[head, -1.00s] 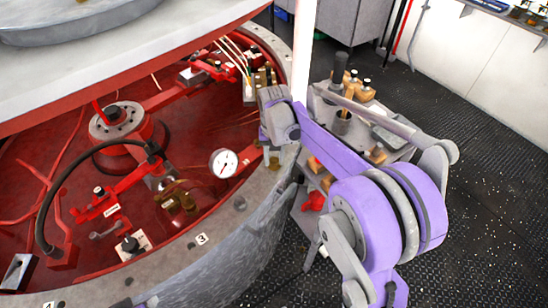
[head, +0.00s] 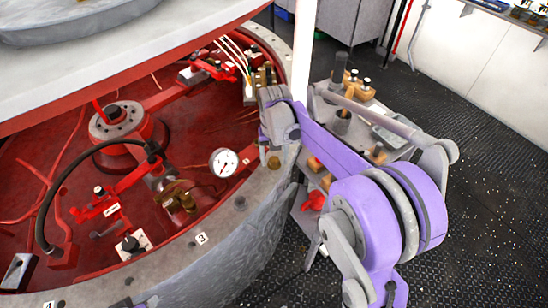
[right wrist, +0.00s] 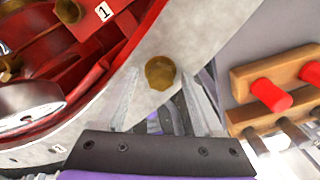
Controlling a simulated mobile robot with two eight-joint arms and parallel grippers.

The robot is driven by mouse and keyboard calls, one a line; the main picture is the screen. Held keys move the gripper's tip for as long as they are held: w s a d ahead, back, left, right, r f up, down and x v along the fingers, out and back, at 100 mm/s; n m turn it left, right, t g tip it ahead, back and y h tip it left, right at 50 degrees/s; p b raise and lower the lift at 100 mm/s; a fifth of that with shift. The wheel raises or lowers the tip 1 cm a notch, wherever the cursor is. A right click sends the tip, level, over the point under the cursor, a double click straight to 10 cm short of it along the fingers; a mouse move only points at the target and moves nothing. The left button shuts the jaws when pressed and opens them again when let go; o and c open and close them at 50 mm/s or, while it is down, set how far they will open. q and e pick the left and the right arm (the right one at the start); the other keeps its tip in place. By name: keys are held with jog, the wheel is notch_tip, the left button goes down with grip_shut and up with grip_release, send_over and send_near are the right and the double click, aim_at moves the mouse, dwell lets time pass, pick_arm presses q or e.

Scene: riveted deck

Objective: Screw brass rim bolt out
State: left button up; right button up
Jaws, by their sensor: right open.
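The brass rim bolt (head: 273,162) sits on the pale grey rim (head: 225,218) of the large round vessel, right of the pressure gauge. In the right wrist view the bolt (right wrist: 160,73) shows its hexagonal head from above, between and beyond my fingers. My right gripper (right wrist: 162,88) is open, one finger at each side of the bolt in the picture, with nothing held. In the head view my right gripper (head: 272,138) is over the rim just above the bolt, its fingers hard to make out. The bolt's thread is hidden.
The white gauge (head: 223,163) and other brass fittings (head: 180,198) are close by inside the red vessel. A grey trolley (head: 385,140) with wooden blocks and tools stands right of the rim, partly behind my arm. A pale post (head: 302,55) rises behind my gripper.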

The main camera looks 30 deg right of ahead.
aim_at(274, 160)
notch_tip(274, 160, up, 11)
jog(key=shift+p, duration=0.45)
jog(key=shift+f, duration=0.1)
